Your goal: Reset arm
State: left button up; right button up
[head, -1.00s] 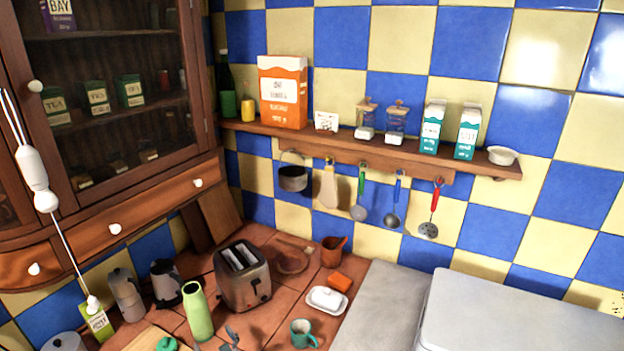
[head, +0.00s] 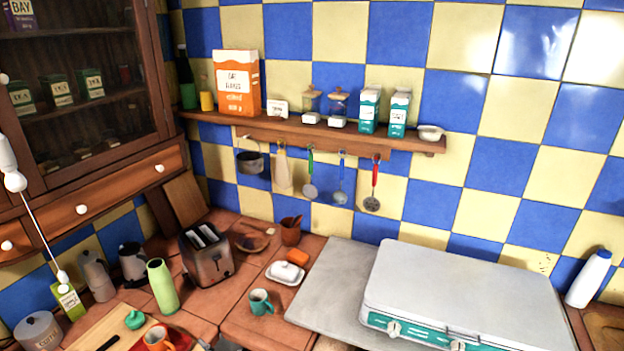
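Neither my left nor my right gripper can be made out in the head view. A small dark shape (head: 228,343) is cut off by the bottom edge, right of the cutting board, and I cannot tell what it is. The task names no other object.
The tiled counter holds a toaster (head: 207,254), a green bottle (head: 162,287), a teal mug (head: 261,302), a butter dish (head: 286,273) and a cutting board (head: 98,330). A closed white stove lid (head: 465,290) fills the right. Utensils hang below the wall shelf (head: 300,130).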

pick_arm(q)
jog(key=s+d+f+n+g+h, duration=0.2)
jog(key=s+d+f+n+h, duration=0.1)
jog(key=s+f+n, duration=0.5)
jog(key=s+d+f+n+g+h, duration=0.35)
jog(key=s+n, duration=0.25)
jog(key=s, duration=0.4)
jog(key=s+d+f+n+g+h, duration=0.1)
jog(key=s+d+n+h, duration=0.25)
jog(key=s, duration=0.35)
jog(key=s+d+f+n+g+h, duration=0.2)
jog(key=s+d+n, duration=0.2)
jog(key=s, duration=0.4)
notch_tip(320, 180, down, 25)
jog(key=s+g, duration=0.1)
jog(key=s, duration=0.1)
jog(key=s+a+f, duration=0.1)
jog(key=s+f, duration=1.1)
jog(key=f, duration=0.1)
jog(key=shift+s+a+f+m+g, duration=0.15)
jog(key=shift+a+f+m+g, duration=0.2)
jog(key=shift+a+g, duration=0.1)
pick_arm(e)
jog(key=shift+s+d+f, duration=0.1)
jog(key=shift+s+d, duration=0.15)
jog(key=shift+d, duration=0.15)
